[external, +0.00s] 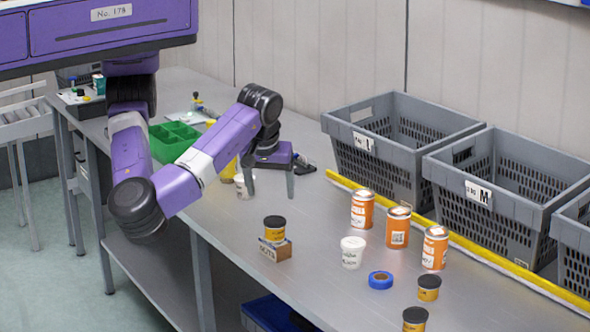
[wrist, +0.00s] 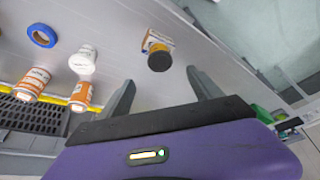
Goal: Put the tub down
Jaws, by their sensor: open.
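My gripper (external: 271,186) is open, with its two grey fingers apart and pointing down over the bench. The wrist view shows nothing between the fingertips (wrist: 162,88). One white tub (external: 243,187) stands upright beside the left finger, partly hidden by it in the external view; I cannot tell whether they touch. Another white tub (external: 352,252) stands upright on the bench to the right, and it also shows in the wrist view (wrist: 84,60). A black-lidded yellow tub (external: 274,230) sits on a small cardboard box (external: 275,250). The frames do not show which tub is meant.
Several orange cans (external: 398,228) stand right of the second white tub, near blue tape (external: 380,280). More black-lidded tubs (external: 429,289) are at the front right. Grey crates (external: 392,150) line the back behind a yellow strip (external: 375,202). A green tray (external: 173,140) lies left.

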